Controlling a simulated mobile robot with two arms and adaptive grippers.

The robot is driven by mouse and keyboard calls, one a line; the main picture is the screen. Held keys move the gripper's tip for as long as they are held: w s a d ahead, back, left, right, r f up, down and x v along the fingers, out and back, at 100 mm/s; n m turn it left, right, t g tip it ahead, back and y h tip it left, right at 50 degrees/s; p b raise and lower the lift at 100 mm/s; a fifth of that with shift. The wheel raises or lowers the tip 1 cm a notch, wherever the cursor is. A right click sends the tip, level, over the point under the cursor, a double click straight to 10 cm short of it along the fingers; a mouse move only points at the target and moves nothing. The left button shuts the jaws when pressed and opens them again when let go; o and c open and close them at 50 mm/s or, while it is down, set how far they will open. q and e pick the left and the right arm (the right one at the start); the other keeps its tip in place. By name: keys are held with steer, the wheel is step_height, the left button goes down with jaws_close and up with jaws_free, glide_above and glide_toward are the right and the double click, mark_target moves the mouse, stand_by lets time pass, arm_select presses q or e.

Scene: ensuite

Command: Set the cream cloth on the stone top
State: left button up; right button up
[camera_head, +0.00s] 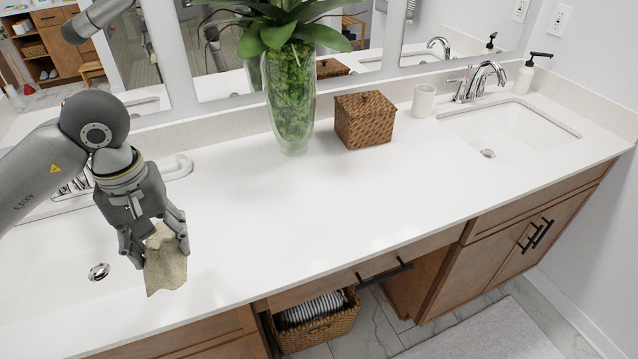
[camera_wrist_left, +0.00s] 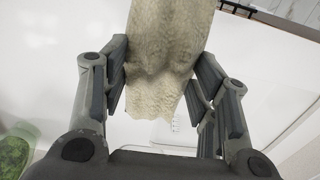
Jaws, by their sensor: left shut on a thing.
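The cream cloth (camera_head: 165,263) hangs from my left gripper (camera_head: 152,246) at the left of the white stone top (camera_head: 290,220). My left gripper is shut on the cloth, with its fingers on either side of it. In the left wrist view the cloth (camera_wrist_left: 165,50) shows between the two fingers (camera_wrist_left: 160,85) and drapes away from them. The cloth is over the edge area of the left basin; whether its lower end touches the top I cannot tell. My right gripper is not in view.
A glass vase with a plant (camera_head: 290,95), a woven box (camera_head: 364,119) and a white cup (camera_head: 423,100) stand along the back. The right basin (camera_head: 510,128) has a chrome faucet (camera_head: 482,80) and a soap bottle (camera_head: 526,75). The middle of the top is clear.

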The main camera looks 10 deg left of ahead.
arm_select(q)
steer(key=shift+a, duration=0.3)
steer(key=shift+w+a+f+p, duration=0.1)
steer(key=shift+w+f+p, duration=0.2)
steer(key=shift+w, duration=0.3)
steer(key=shift+w+f+p, duration=0.2)
steer(key=shift+w+p, duration=0.15)
steer(key=shift+w, duration=0.25)
steer(key=w+f+p, duration=0.2)
steer(key=w+f, duration=0.1)
steer(key=w, duration=0.3)
steer(key=p, duration=0.1)
glide_above(209, 238)
steer(key=s, duration=0.1)
step_height(209, 238, down, 5)
steer(key=shift+r, duration=0.1)
steer(key=shift+w+f, duration=0.35)
steer(key=shift+f, duration=0.1)
steer(key=shift+f+p, duration=0.4)
steer(key=shift+p, duration=0.2)
step_height(209, 238, down, 2)
steer(key=shift+w+f+p, duration=0.1)
steer(key=shift+p, duration=0.45)
steer(key=shift+f, duration=0.2)
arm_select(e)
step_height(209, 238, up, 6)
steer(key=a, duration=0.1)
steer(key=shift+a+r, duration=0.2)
